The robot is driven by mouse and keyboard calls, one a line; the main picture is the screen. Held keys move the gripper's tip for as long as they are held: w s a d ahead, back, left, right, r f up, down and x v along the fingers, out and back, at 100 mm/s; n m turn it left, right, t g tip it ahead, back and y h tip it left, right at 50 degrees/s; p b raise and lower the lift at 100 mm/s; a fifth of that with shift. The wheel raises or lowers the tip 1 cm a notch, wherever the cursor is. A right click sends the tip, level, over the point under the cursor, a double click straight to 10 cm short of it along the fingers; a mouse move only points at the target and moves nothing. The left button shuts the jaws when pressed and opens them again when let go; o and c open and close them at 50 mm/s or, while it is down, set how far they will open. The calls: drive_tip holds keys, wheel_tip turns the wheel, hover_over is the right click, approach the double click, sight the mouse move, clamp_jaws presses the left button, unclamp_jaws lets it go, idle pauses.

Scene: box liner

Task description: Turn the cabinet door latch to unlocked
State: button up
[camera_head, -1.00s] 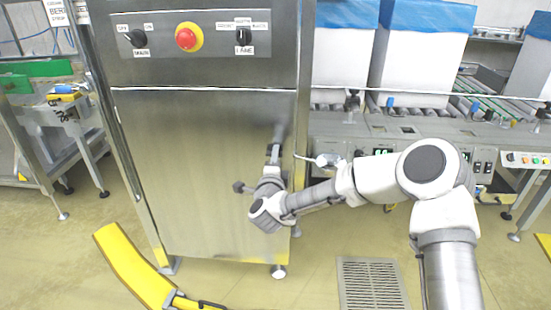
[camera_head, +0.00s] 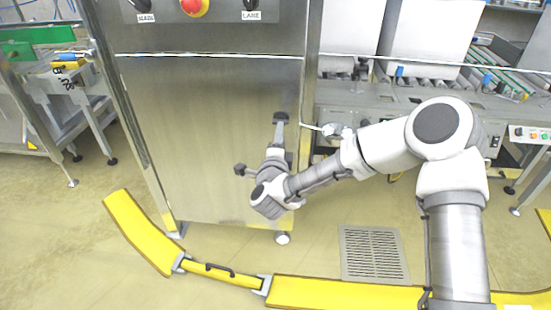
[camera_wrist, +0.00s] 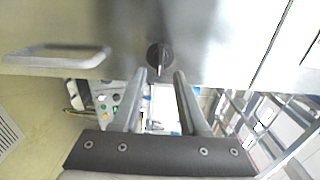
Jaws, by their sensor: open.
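The steel cabinet door (camera_head: 205,140) fills the left middle of the head view and is closed. The latch, a small dark round knob (camera_wrist: 158,57), shows on the steel face in the wrist view. I cannot make it out apart from my gripper in the head view. My gripper (camera_wrist: 160,73) is open, its two grey fingers apart and empty. The knob appears just beyond the fingertips, roughly midway between them; contact cannot be told. In the head view my gripper (camera_head: 280,120) is by the door's right side. The knob's pointing direction is unclear.
A red button (camera_head: 192,6) and dark switches are above the door. A roller conveyor (camera_head: 470,75) stands to the right. Yellow barriers (camera_head: 140,232) lie on the floor in front. A pale looped bar (camera_wrist: 55,55) is left of the knob in the wrist view.

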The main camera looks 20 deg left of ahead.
drive_tip(key=p+v, duration=0.1)
drive_tip(key=v, duration=1.1)
drive_tip(key=shift+p, duration=0.4)
drive_tip(key=w+d+r+n+g+y, duration=0.3)
drive_tip(key=r+n+g, duration=0.15)
drive_tip(key=n, duration=0.55)
drive_tip(key=s+d+r+n+g+h, duration=0.25)
drive_tip(key=d+r+n, duration=0.2)
drive_tip(key=d, duration=0.55)
drive_tip(key=s+d+r+g+h, duration=0.2)
drive_tip(key=s+d+r, duration=0.1)
drive_tip(key=s+d, duration=0.7)
drive_tip(key=s+d+r+g+h, duration=0.2)
drive_tip(key=s+d+g+h, duration=0.1)
drive_tip(key=s+d, duration=0.65)
wheel_tip(320, 180, up, 23)
drive_tip(key=p, duration=2.2)
drive_tip(key=shift+s+f+n, duration=0.2)
drive_tip(key=shift+s+n, duration=0.1)
drive_tip(key=shift+n, duration=0.15)
